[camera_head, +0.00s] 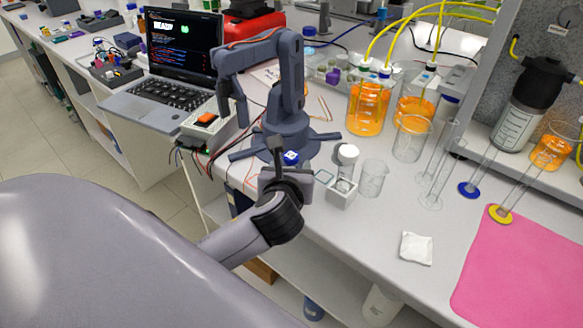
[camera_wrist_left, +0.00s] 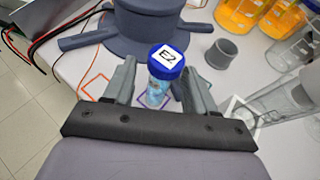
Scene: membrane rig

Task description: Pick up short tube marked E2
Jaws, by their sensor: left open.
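The short tube marked E2 (camera_wrist_left: 162,75) has a blue cap with a white E2 label and a clear body with bluish contents. In the left wrist view it stands between the two open fingers of my left gripper (camera_wrist_left: 160,88), with a visible gap beside the left finger. In the head view the blue cap of the tube (camera_head: 291,157) shows just beyond my left gripper (camera_head: 290,172), in front of the small grey robot arm's base. My right gripper is not in view.
The small grey robot arm (camera_head: 287,90) stands close behind the tube, its feet spread on the bench. A pink mat (camera_head: 525,272) lies farther right.

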